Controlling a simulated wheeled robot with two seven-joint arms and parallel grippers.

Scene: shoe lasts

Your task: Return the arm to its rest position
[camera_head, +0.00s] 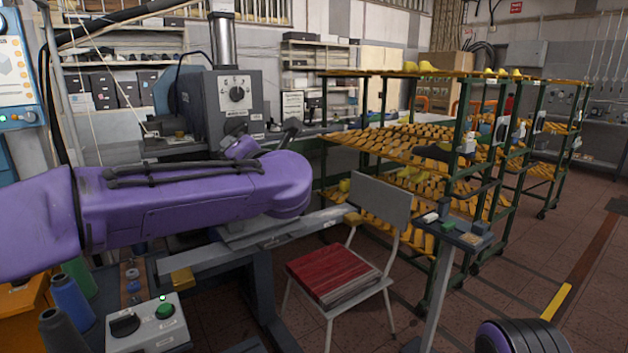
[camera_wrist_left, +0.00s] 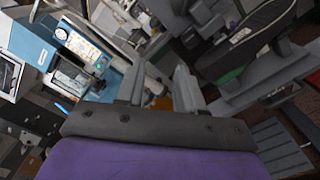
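My left arm (camera_head: 190,200), purple with black cables along its top, reaches in from the left in the head view, in front of a grey machine. Its bend hides part of the machine and bench. I cannot clearly make out the left gripper in the head view. In the left wrist view, the two grey fingers of my left gripper (camera_wrist_left: 160,85) stand apart with a visible gap and nothing held between them. A purple and black part of my right arm (camera_head: 525,338) shows at the bottom right of the head view. My right gripper is out of view.
The grey machine (camera_head: 236,98) stands behind the left arm. A chair with a red seat (camera_head: 330,272) and a green-framed rack (camera_head: 452,210) of yellow lasts stand to the right. A control box (camera_head: 148,324) and thread cones (camera_head: 72,300) are at lower left. Floor is open at right.

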